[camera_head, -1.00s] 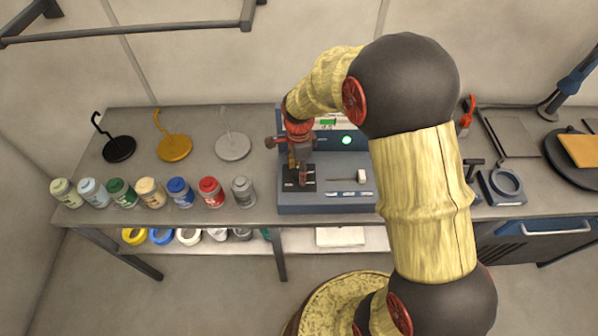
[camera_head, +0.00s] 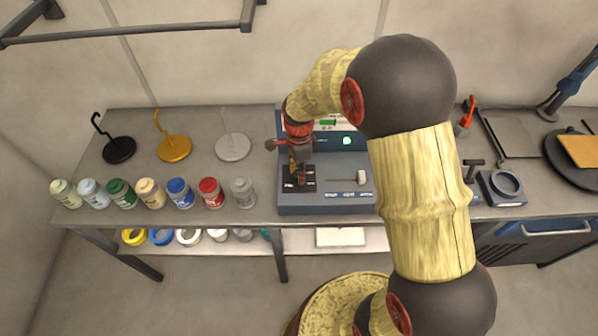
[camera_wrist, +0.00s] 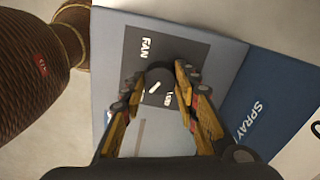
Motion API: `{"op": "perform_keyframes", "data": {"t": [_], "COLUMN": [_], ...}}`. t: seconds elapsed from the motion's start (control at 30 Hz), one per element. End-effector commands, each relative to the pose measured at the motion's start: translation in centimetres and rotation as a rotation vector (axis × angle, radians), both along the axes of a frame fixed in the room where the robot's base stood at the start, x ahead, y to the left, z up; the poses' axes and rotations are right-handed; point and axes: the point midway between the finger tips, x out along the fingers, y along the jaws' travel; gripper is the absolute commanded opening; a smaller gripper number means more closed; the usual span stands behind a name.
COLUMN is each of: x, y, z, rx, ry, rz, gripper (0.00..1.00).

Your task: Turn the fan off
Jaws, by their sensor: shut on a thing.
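The fan knob (camera_wrist: 157,76) is a round dark dial with a white pointer line, on a black plate marked FAN (camera_wrist: 185,52) in the wrist view. The pointer is slanted; the lettering beside it is partly covered, so the setting is unclear. My gripper (camera_wrist: 158,88) has its two yellow-sided fingers closed around the knob, one on each side. In the head view my gripper (camera_head: 300,178) points down over the black plate (camera_head: 311,171) at the left of the blue-grey control box (camera_head: 340,208), and it hides the knob.
A green light (camera_head: 347,141) glows on the box's back panel. A white slider (camera_head: 362,177) sits right of the plate. Several paint jars (camera_head: 180,194) line the bench to the left, with three hooked stands (camera_head: 174,148) behind. A blue panel marked SPRAY (camera_wrist: 262,105) adjoins the fan plate.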

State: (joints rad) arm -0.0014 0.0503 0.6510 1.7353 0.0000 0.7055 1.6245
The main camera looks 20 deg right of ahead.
Motion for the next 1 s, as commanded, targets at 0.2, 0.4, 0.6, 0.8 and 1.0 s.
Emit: {"op": "perform_keyframes", "data": {"t": [0.2, 0.4, 0.6, 0.8, 1.0], "x": [0.04, 0.05, 0.04, 0.05, 0.04], "y": [0.01, 0.01, 0.00, 0.01, 0.01], "z": [0.02, 0.05, 0.08, 0.12, 0.14], "rx": [0.000, 0.000, 0.000, 0.000, 0.000], "ry": [-0.001, -0.001, -0.001, -0.001, -0.001], "rz": [0.001, 0.029, 0.125, 0.288, 0.479], "gripper": [0.05, 0.05, 0.05, 0.05, 0.05]}}
